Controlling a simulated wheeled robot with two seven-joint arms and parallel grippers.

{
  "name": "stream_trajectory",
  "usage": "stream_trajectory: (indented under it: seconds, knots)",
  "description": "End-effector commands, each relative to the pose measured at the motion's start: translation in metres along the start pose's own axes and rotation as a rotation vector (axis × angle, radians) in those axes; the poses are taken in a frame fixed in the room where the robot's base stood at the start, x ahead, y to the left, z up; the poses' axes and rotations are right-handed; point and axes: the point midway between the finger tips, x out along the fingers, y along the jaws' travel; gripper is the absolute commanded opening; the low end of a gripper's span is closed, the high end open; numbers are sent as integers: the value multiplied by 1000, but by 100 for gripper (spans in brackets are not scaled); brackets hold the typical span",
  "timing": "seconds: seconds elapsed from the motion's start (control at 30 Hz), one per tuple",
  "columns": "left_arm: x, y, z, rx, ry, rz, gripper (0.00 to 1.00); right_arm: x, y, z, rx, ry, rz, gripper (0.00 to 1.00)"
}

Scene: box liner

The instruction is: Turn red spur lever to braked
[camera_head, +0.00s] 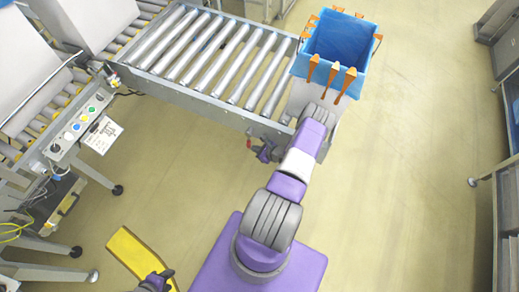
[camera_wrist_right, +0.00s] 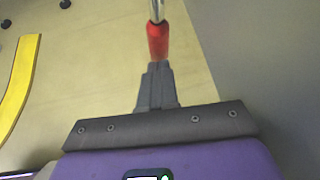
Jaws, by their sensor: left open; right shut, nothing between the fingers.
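The red spur lever (camera_head: 249,143) shows as a small red handle below the near side rail of the roller conveyor. In the right wrist view its red grip (camera_wrist_right: 158,40) hangs from a shiny metal rod. My right gripper (camera_head: 265,153) is beside the lever in the head view. In the wrist view its fingers (camera_wrist_right: 158,66) are shut, with nothing between them, and their tips meet the lower end of the red grip in the picture. I cannot tell whether they touch it. My left gripper (camera_head: 160,279) is open at the bottom edge, partly cut off.
The roller conveyor (camera_head: 190,90) ends at a box with a blue liner (camera_head: 342,40) and orange clips. A control panel (camera_head: 82,122) with buttons stands at left. A yellow flat piece (camera_head: 130,250) lies near my left gripper. A shelf frame (camera_head: 485,182) stands at right; floor between is clear.

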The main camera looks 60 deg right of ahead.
Motion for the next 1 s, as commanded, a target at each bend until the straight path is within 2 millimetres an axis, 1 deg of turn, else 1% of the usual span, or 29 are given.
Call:
stream_trajectory:
  seconds: [0.3, 0.73, 0.87, 1.0]
  knots:
    - [-1, 0, 0, 0, 0, 0, 43, 8, 2, 2, 1, 0, 0, 0]
    - [-1, 0, 0, 0, 0, 0, 43, 9, 2, 4, 0, -3, 1, 0]
    - [-1, 0, 0, 0, 0, 0, 43, 8, 3, 3, 0, -3, 2, 0]
    - [-3, 1, 0, 0, 0, 0, 43, 1, 5, -3, -1, -2, 5, 0]
